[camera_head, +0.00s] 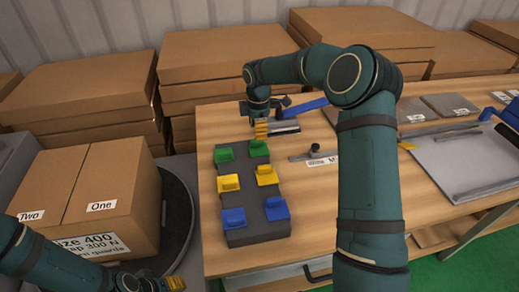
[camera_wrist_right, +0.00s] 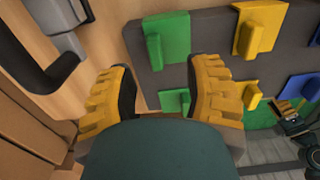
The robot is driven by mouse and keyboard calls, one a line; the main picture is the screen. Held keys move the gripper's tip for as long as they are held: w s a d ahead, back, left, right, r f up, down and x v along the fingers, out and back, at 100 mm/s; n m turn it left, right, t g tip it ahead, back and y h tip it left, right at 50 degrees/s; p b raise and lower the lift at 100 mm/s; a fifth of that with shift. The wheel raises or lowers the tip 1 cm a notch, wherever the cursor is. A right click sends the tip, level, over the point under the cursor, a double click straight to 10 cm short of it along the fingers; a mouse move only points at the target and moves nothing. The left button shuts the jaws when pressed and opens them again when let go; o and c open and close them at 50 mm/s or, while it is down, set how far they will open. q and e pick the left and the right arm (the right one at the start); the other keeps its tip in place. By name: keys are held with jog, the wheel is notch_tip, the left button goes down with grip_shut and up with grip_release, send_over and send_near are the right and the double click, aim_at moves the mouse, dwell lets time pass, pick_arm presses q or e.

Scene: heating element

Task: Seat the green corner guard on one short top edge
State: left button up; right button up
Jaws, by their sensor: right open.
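Two green corner guards, one on the left (camera_head: 224,155) and one on the right (camera_head: 258,148), sit on a dark grey rack at its far end. My right gripper (camera_head: 260,128) is open and empty, just beyond the right-hand green guard. In the right wrist view, its yellow fingers (camera_wrist_right: 162,100) are spread, with one green guard (camera_wrist_right: 167,40) ahead of them and another (camera_wrist_right: 174,100) partly hidden between them. The cardboard box (camera_head: 100,195) stands at left, its top labelled One and Two. My left gripper (camera_head: 172,284) is partly in view at the bottom edge; its jaws are unclear.
The grey rack (camera_head: 258,229) also holds yellow guards (camera_head: 230,186) and blue guards (camera_head: 234,217). The box stands on a dark round turntable (camera_head: 178,215). A blue-handled tool (camera_head: 305,107) lies beside my right gripper. Stacked cartons (camera_head: 215,55) line the back.

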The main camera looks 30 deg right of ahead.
aim_at(259, 150)
jog(key=f, duration=0.2)
jog(key=f+b, duration=0.1)
jog(key=f, duration=0.3)
jog(key=shift+w+f+b, duration=0.2)
jog(key=shift+w+b, duration=0.1)
jog(key=shift+w, duration=0.05)
jog(key=shift+r, duration=0.1)
grip_shut()
